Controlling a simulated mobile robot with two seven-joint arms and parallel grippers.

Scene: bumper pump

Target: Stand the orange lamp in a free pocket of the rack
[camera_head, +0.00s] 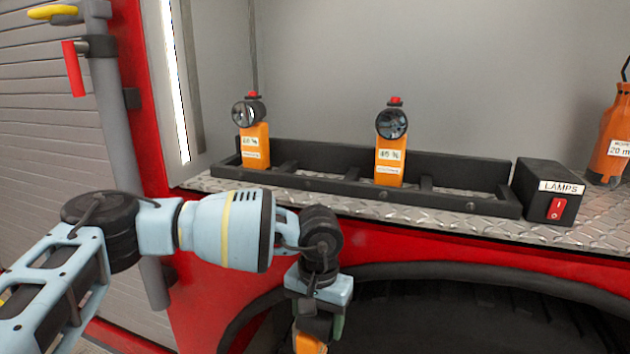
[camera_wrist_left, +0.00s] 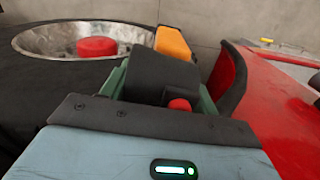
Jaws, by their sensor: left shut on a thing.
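My left gripper (camera_head: 318,318) hangs below the shelf edge, in front of the wheel arch. It is shut on an orange lamp (camera_head: 308,343), which is mostly hidden by the gripper and cut off by the bottom of the head view. In the left wrist view the held lamp (camera_wrist_left: 172,43) shows orange beyond the dark jaws. The black rack (camera_head: 460,201) lies on the tread-plate shelf. Two orange lamps stand in it, one at the left (camera_head: 256,147) and one near the middle (camera_head: 389,157). Pockets between them and at the right end look empty. My right gripper is not in view.
A black switch box (camera_head: 545,195) labelled LAMPS with a red switch stands right of the rack. An orange container (camera_head: 610,150) stands at the far right. A grey post (camera_head: 115,130) with red and yellow handles is at the left.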

